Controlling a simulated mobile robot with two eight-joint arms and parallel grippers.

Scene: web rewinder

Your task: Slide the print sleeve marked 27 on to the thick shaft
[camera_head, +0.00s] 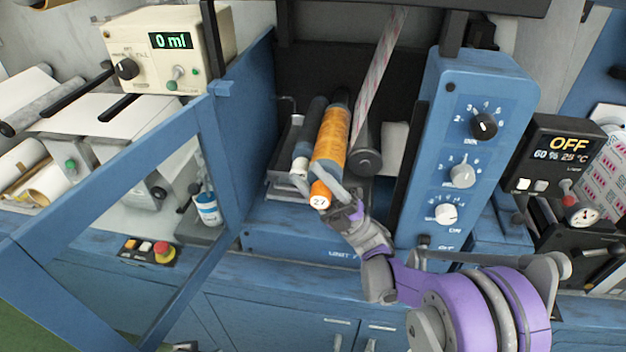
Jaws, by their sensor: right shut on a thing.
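The orange print sleeve (332,137) lies lengthwise inside the blue machine's open bay, its near end towards me and its far end deeper in. A white patch marked 27 shows at its near end. My right gripper (320,189) is shut on the sleeve near that end, with a grey finger on either side. A dark shaft (311,122) with a pale near end runs just left of the sleeve. A thicker dark roller (366,156) lies to its right. I cannot tell whether a shaft is inside the sleeve. My left gripper is not in view.
A blue control column (465,150) with several knobs stands close right of the bay. An open blue framed door (207,140) is on the left. A red and white printed web (382,62) runs down to the dark roller. A red button (164,251) sits on the front ledge.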

